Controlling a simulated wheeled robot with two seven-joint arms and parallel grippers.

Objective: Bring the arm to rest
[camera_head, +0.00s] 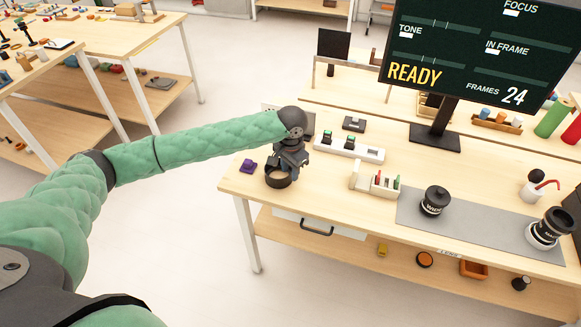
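My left arm, in a green padded sleeve, reaches from the lower left across to the left end of the light wooden table (340,220). Its dark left gripper (284,168) is over the tabletop near the left front edge. A dark round ring-shaped thing (278,180) is directly below or at the fingertips. I cannot tell whether the fingers touch it or are shut on it. My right gripper is not in view.
A purple item (248,166) lies left of the gripper. A white power strip (349,149), a small rack (375,181), a black lens (435,201) and a monitor (470,60) are to the right. A drawer (317,228) is under the front edge. Floor left of the table is clear.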

